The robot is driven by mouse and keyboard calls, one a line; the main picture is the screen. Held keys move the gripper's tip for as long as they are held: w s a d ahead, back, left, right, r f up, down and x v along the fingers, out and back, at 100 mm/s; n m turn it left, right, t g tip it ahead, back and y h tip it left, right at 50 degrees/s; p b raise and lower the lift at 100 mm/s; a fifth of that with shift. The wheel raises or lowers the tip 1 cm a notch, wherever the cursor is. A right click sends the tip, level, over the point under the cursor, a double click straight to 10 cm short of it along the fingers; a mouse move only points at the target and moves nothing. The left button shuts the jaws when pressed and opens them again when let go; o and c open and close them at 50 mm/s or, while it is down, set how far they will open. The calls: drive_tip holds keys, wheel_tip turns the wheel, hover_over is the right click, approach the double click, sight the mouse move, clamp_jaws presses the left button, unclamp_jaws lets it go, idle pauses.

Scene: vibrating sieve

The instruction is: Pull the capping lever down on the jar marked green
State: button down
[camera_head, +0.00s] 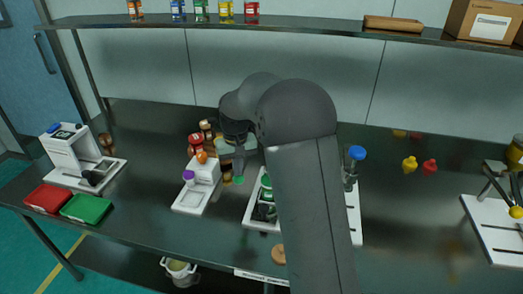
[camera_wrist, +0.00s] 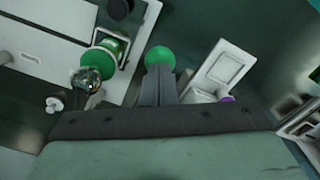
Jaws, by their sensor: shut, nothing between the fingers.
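A white capping stand (camera_head: 252,222) stands in the middle of the bench, mostly hidden behind my arm. A jar with green marking (camera_head: 266,183) sits on it, and it also shows in the wrist view (camera_wrist: 115,46). A green ball knob (camera_head: 239,180), which looks like a lever end, is left of the jar. In the wrist view the green ball (camera_wrist: 160,57) is right at my fingertips. My gripper (camera_head: 238,168) is shut and empty, just above or against the knob; I cannot tell whether it touches. The lever's shaft is hidden.
A white stand with an orange knob and purple cap (camera_head: 190,198) is close on the left. A blue-topped post (camera_head: 356,153) is right of my arm. Red (camera_head: 47,198) and green (camera_head: 86,208) trays lie far left. A shelf (camera_head: 300,23) runs above. The bench at right centre is mostly clear.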

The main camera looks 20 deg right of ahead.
wheel_tip(320, 180, up, 8)
drive_tip(key=p, duration=0.5)
drive_tip(key=shift+f+p, duration=0.25)
drive_tip(key=shift+p, duration=0.05)
idle(0.4)
